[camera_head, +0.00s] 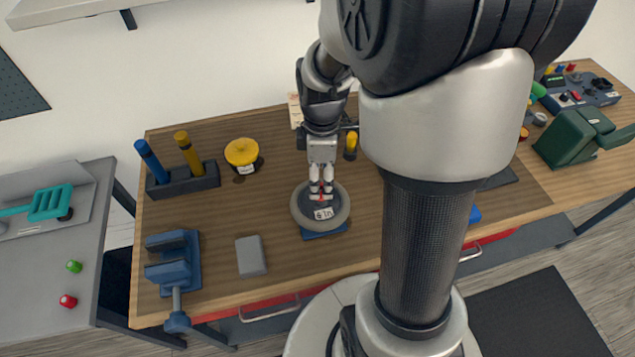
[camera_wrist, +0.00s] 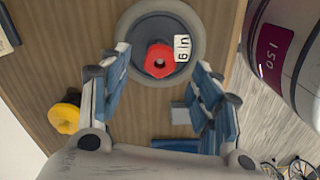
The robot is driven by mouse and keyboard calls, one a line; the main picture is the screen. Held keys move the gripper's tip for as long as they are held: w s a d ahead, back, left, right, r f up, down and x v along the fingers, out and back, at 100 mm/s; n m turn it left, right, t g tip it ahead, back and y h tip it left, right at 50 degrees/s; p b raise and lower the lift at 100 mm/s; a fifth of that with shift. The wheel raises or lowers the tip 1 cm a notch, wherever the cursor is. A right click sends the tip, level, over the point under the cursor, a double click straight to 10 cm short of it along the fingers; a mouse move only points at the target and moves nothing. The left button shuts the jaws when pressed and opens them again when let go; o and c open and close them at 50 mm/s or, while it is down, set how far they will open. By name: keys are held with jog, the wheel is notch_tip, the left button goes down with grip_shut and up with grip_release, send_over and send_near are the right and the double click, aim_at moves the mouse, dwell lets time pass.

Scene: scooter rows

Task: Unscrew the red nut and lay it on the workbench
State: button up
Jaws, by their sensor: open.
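The red nut (camera_wrist: 160,61) sits near the middle of a dark disc with a grey rim, a wheel-like part (camera_wrist: 136,22), in the wrist view. In the head view the wheel (camera_head: 299,212) lies on the wooden workbench (camera_head: 215,215), with a white label on it. Only a little red of the nut shows there between my fingers. My gripper (camera_head: 321,192) points down over the wheel. In the wrist view its fingers are apart, one on each side of the nut, with gaps. I cannot tell how far the fingertips are above it.
A blue vise (camera_head: 172,262), a grey block (camera_head: 251,256), a yellow-topped jar (camera_head: 241,152) and a dark holder (camera_head: 184,181) stand to the left. A green vise (camera_head: 575,138) is at right. Bare wood lies between wheel and jar. Small red (camera_head: 68,300) and green pieces lie on the side table.

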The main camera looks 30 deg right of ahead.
aim_at(321, 190)
jog(key=shift+f+b, duration=0.55)
jog(key=shift+f, duration=1.8)
jog(key=shift+c, duration=0.6)
jog(key=c, duration=1)
jog(key=n, duration=0.7)
jog(key=shift+p, duration=0.35)
jog(key=shift+c, duration=0.2)
jog(key=n, duration=0.6)
jog(key=shift+n, duration=0.4)
jog(key=o, duration=1.1)
